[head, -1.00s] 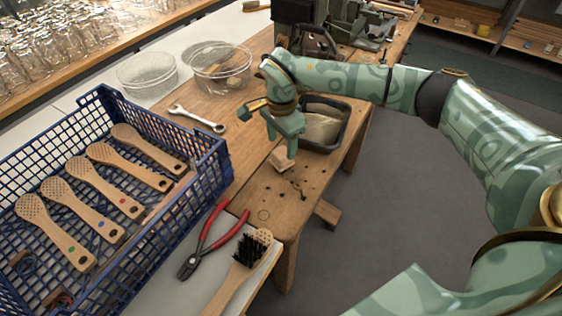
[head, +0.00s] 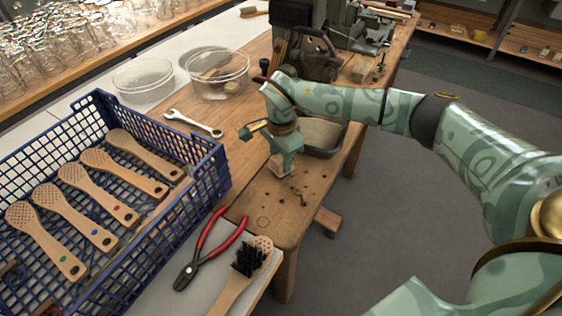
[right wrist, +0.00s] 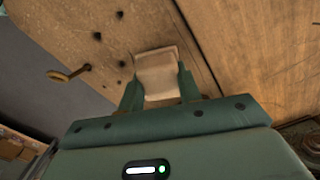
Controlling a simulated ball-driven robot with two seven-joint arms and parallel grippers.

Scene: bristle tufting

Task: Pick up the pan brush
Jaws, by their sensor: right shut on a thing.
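My right gripper (head: 284,166) is over the wooden bench, pointing down, with its fingers shut on a small pale wooden block. In the right wrist view the block (right wrist: 157,70) sits between the two fingers of the gripper (right wrist: 158,88), close to the bench top. No bristles show on it, and I cannot tell whether it is the pan brush. A long-handled wooden brush with black bristles (head: 249,258) lies at the front edge of the table, apart from the gripper. My left gripper is not in view.
A blue crate (head: 215,165) holds several wooden brush bodies with coloured dots. Red-handled pliers (head: 204,250), a wrench (head: 193,123) and two clear bowls (head: 218,85) lie around. Machinery stands at the back.

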